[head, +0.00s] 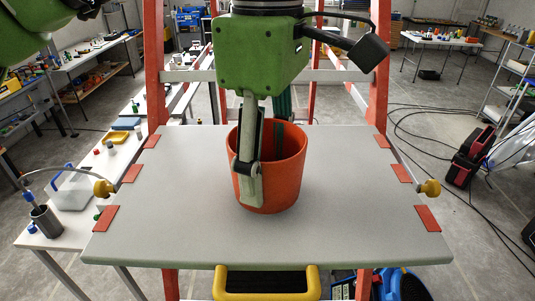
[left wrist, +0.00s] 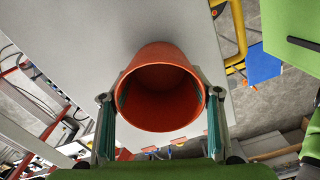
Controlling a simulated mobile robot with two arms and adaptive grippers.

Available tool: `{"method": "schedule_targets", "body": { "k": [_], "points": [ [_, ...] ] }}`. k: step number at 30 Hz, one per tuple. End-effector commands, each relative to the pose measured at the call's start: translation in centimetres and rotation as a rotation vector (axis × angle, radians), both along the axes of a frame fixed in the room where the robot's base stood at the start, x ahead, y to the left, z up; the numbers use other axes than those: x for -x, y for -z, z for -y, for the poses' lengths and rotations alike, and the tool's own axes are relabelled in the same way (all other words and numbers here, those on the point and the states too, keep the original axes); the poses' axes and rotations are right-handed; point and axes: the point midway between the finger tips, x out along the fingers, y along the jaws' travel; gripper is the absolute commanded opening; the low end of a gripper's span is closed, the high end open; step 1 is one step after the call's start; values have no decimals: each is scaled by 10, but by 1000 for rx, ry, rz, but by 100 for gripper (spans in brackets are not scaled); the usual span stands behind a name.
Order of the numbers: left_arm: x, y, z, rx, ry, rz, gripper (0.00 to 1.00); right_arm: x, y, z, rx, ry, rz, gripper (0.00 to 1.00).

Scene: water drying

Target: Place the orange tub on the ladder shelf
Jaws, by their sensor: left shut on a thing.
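The orange tub (head: 285,180) is upright with its open top facing up, over the middle of the grey ladder shelf (head: 365,210). I cannot tell whether its base touches the board or sits just above it. My left gripper (head: 264,165) is shut on the tub from above, with one finger down its near side and the other toward the far side, partly hidden. In the left wrist view the tub (left wrist: 160,125) lies between the two fingers, its round mouth facing the camera. My right gripper is not in view.
Red ladder legs (head: 380,70) rise behind the shelf. Yellow knobs (head: 429,188) stick out at its sides, and a yellow handle (head: 266,283) is below its front edge. A white table (head: 62,225) stands at the left. The board around the tub is clear.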

Motion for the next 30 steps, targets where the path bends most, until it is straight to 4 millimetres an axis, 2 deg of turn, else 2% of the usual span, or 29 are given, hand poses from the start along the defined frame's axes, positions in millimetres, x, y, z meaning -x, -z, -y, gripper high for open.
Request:
{"method": "schedule_targets", "body": {
  "k": [1, 5, 15, 16, 18, 30],
  "points": [
    [0, 1, -1, -3, 1, -2, 35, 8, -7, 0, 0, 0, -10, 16],
    [0, 10, 0, 0, 1, -1, 35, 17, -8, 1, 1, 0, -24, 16],
    [0, 15, 0, 1, 0, -1, 35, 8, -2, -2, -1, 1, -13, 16],
    [0, 14, 0, 0, 0, -1, 62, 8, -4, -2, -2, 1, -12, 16],
    [0, 14, 0, 0, 0, -1, 74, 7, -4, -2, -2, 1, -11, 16],
    [0, 8, 0, 0, -1, 0, 74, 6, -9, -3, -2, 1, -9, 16]
  ]
}}
